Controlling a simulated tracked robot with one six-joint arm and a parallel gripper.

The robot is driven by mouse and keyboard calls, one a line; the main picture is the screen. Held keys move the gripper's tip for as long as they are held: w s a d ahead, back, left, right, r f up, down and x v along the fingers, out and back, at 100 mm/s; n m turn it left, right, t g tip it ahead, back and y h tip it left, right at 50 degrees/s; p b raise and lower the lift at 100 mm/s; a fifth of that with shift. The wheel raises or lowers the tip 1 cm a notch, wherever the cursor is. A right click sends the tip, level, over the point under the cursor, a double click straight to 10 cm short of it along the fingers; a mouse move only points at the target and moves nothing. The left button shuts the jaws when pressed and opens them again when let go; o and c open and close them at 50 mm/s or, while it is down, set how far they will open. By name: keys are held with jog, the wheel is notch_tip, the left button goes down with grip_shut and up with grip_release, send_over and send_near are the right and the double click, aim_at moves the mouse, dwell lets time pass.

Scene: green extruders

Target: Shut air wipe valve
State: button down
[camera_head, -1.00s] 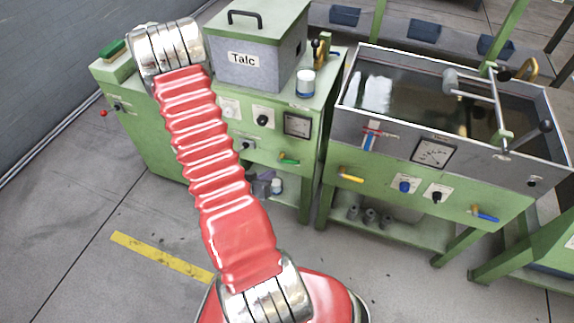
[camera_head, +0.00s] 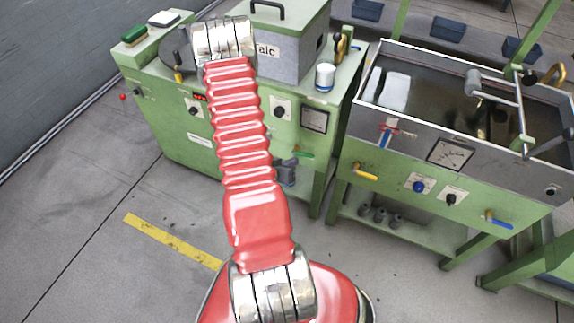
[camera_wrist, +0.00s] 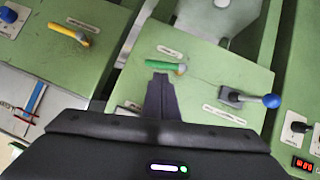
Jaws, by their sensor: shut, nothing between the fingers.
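In the wrist view a valve with a green handle (camera_wrist: 165,66) sits on a green panel, with a small label (camera_wrist: 171,51) too blurred to read. The green handle also shows in the head view (camera_head: 303,155), low on the talc machine. My gripper (camera_wrist: 160,79) is shut and empty, with its dark fingertips just short of the green handle. A yellow-handled valve (camera_wrist: 68,33) and a lever with a blue ball (camera_wrist: 270,101) lie to either side. No readable label tells which is the air wipe valve. In the head view my arm hides part of the panel.
The water tank (camera_head: 365,133) stands to the right, with a yellow-handled valve (camera_head: 364,174) and a blue-handled valve (camera_head: 498,223) on its front. The talc box (camera_head: 290,50) is on the left machine. The floor ahead, with a yellow stripe (camera_head: 170,241), is clear.

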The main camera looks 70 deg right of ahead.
aim_at(305, 156)
jog(key=x, duration=0.7)
jog(key=shift+s+d+f, duration=0.1)
jog(key=shift+d+f, duration=0.05)
jog(key=shift+d, duration=0.1)
